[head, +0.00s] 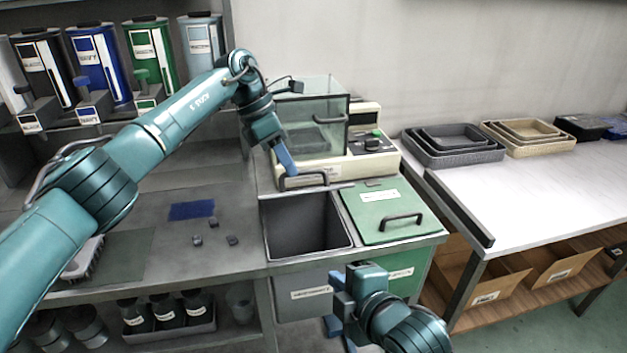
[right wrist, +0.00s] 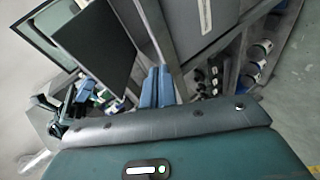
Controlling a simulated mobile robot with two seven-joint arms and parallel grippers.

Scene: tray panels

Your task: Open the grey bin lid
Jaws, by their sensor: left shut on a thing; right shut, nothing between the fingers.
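The grey bin (head: 303,293) is set in the counter front, left of the green bin. Its dark inside shows at the top, and its grey lid (head: 328,188) is raised at the back with a thin edge toward me. The lid's dark bar handle (head: 315,180) is at that edge. My left gripper (head: 288,168) reaches down from above and is shut on the handle. My right gripper (head: 341,292) is shut and empty in front of the bins, apart from the lid. Its blue fingers (right wrist: 157,88) show together in the right wrist view.
The green bin's lid (head: 385,212) is closed beside the grey one. A glass-topped machine (head: 322,170) stands close behind the bins. Small dark cubes (head: 213,240) and a blue patch (head: 192,210) lie on the left counter. A white table (head: 530,190) holds trays at right.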

